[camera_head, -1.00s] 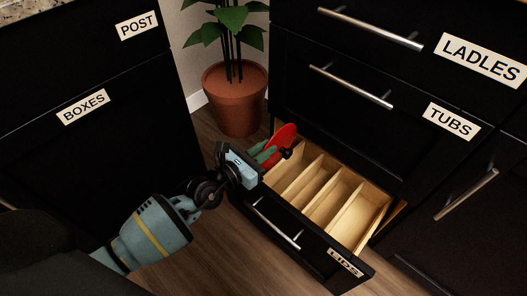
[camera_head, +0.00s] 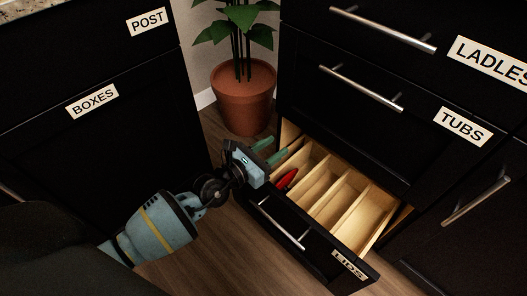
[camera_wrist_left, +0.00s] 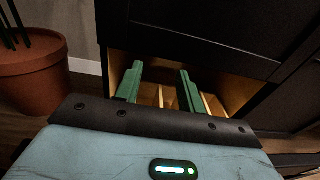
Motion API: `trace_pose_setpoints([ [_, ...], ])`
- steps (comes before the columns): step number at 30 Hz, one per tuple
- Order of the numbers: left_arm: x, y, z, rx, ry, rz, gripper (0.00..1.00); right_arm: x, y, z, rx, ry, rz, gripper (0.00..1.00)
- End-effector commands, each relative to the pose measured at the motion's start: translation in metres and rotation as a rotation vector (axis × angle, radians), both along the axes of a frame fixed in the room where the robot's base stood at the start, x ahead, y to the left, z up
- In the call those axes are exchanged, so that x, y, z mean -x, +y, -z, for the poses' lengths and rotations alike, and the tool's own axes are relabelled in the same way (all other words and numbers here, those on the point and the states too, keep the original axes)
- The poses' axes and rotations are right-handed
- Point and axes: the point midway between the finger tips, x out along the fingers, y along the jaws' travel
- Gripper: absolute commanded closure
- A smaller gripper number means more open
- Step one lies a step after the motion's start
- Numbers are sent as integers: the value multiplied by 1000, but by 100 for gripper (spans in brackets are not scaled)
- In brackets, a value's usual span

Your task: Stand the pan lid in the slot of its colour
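The red pan lid (camera_head: 288,179) is in the open lids drawer (camera_head: 318,240), at its left end close to the drawer front. Only a narrow red part shows, seen nearly edge-on; the gripper and drawer front hide the rest. I cannot tell exactly how upright it stands. My left gripper (camera_head: 270,152) is above the drawer's left end, its green fingers apart and nothing between them. The open fingers also show in the left wrist view (camera_wrist_left: 159,88), where the lid does not show. No slot colours can be made out. My right gripper is not in view.
Wooden dividers (camera_head: 344,200) split the drawer into several slots; those to the right look empty. The cabinet front with the tubs label (camera_head: 463,126) rises behind the drawer. A potted plant (camera_head: 243,97) stands at the back left. Floor is free left of the drawer.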

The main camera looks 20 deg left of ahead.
Motion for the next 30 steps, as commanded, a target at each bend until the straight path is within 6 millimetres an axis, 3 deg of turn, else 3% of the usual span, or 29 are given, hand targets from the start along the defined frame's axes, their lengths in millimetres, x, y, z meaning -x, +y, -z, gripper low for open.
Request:
trace_pose_setpoints([
  [1, 57, 15, 166, -85, 346, -1, 61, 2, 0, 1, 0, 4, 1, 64],
  [21, 73, 25, 36, -17, 87, 5, 61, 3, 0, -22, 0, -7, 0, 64],
  [30, 77, 28, 3, -4, 20, 6, 61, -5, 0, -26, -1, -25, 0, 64],
])
